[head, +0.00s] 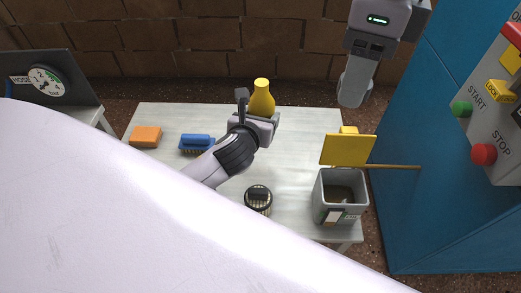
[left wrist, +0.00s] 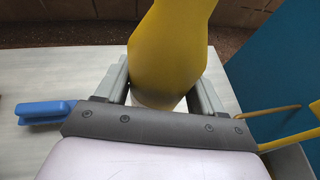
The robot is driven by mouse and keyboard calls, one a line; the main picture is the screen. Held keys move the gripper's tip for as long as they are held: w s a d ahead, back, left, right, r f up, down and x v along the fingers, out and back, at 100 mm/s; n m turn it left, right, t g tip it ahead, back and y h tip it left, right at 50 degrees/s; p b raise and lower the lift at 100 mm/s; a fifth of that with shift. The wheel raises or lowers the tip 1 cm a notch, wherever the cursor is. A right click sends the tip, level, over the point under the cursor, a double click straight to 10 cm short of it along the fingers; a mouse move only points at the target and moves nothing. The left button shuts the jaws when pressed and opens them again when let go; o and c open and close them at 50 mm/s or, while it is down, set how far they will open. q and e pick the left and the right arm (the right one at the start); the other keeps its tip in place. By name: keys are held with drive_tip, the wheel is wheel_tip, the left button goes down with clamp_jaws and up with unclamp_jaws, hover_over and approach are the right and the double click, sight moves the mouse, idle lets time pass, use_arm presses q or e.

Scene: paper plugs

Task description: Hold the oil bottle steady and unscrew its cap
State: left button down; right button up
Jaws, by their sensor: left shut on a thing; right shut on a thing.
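The yellow oil bottle (head: 262,103) stands upright at the back of the pale table, its narrow neck pointing up. My left gripper (head: 262,123) is shut around the lower part of the bottle. In the left wrist view the bottle (left wrist: 172,50) is between the two grey fingers, and its top is cut off by the frame. Nothing is visibly touching the cap.
On the table (head: 300,180) are an orange block (head: 146,137), a blue brush (head: 196,139), a dark round container (head: 258,199) and a grey bin (head: 339,210) beside a yellow panel (head: 348,150).

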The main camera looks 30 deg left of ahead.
use_arm(q)
wheel_tip(320, 180, down, 10)
drive_tip(key=b, duration=0.4)
drive_tip(key=shift+b, duration=0.4)
drive_tip(key=shift+r, duration=0.1)
drive_tip(key=shift+c, duration=0.6)
unclamp_jaws()
